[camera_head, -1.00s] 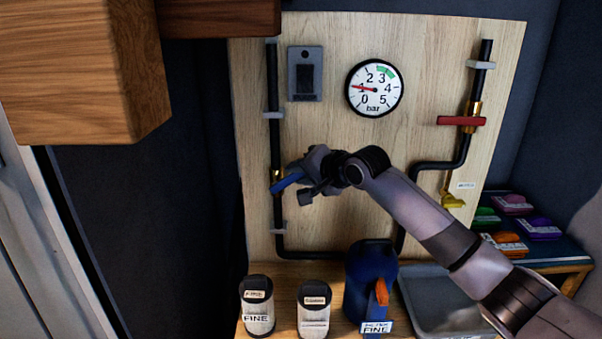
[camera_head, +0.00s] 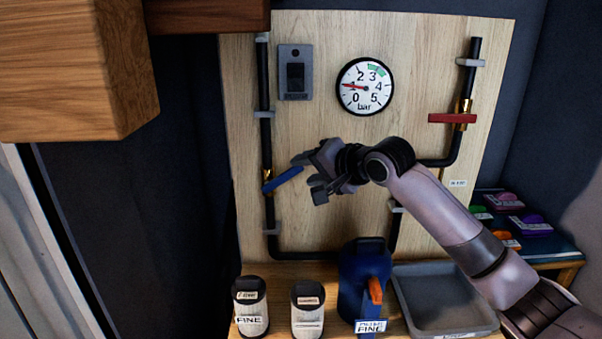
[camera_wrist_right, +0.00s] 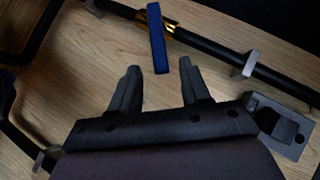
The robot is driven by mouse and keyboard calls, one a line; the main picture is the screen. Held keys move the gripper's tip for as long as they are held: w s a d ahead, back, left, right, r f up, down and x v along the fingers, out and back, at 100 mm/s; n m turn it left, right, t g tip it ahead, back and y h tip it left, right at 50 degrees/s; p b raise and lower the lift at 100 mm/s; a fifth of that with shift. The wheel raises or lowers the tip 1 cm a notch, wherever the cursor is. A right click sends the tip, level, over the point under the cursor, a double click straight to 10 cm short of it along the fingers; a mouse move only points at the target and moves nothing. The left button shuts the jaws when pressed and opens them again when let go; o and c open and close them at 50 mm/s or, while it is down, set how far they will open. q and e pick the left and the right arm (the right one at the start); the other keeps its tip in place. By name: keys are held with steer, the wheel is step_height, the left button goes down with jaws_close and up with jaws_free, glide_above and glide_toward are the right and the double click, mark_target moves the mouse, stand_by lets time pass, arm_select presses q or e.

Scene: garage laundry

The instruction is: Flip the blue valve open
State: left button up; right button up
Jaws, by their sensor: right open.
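The blue valve handle (camera_head: 284,179) is on the left black vertical pipe, at a brass fitting (camera_head: 267,178). It sticks out to the right of the pipe, slanting upward. My right gripper (camera_head: 309,176) is open and empty, just right of the handle's free end. In the right wrist view the blue handle (camera_wrist_right: 157,38) crosses the pipe, and its end shows between the two open fingertips (camera_wrist_right: 160,68). I cannot tell how far it lies in depth from the fingers. My left gripper is not in view.
A red valve handle (camera_head: 452,118) is on the right pipe. A gauge (camera_head: 366,87) reads near 1 bar. Below stand two jars (camera_head: 250,307) (camera_head: 307,311), a blue jug (camera_head: 352,282) and a grey tray (camera_head: 408,304). A wooden cabinet (camera_head: 70,70) overhangs the upper left.

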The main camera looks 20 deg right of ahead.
steer(key=shift+s+d+r, duration=0.2)
steer(key=shift+s, duration=0.3)
